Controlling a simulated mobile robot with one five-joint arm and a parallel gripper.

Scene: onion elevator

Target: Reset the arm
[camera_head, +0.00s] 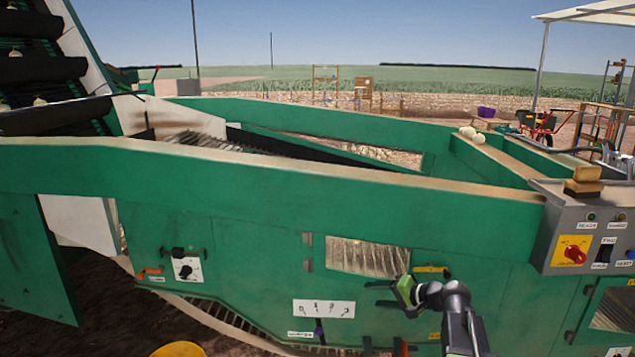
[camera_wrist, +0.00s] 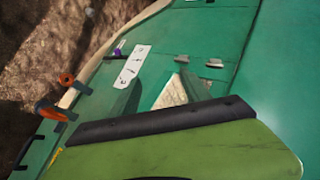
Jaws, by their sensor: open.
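My gripper (camera_head: 382,294) is in front of the green side wall of the onion elevator (camera_head: 240,255), right of the middle in the head view. Its two dark fingers point left and stand apart, with nothing between them. It is just below the small window (camera_head: 368,256) in the wall; I cannot tell how far it is from the panel. In the wrist view, the green gripper body (camera_wrist: 190,150) fills the bottom and hides part of the wall.
A control box (camera_head: 580,228) with a red knob (camera_head: 574,254) stands at the right. A lever and knob (camera_head: 187,269) are on the wall at left, near a white label strip (camera_head: 323,308). A yellow bucket (camera_head: 178,350) shows at the bottom. Onions (camera_head: 472,134) lie on the far rim.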

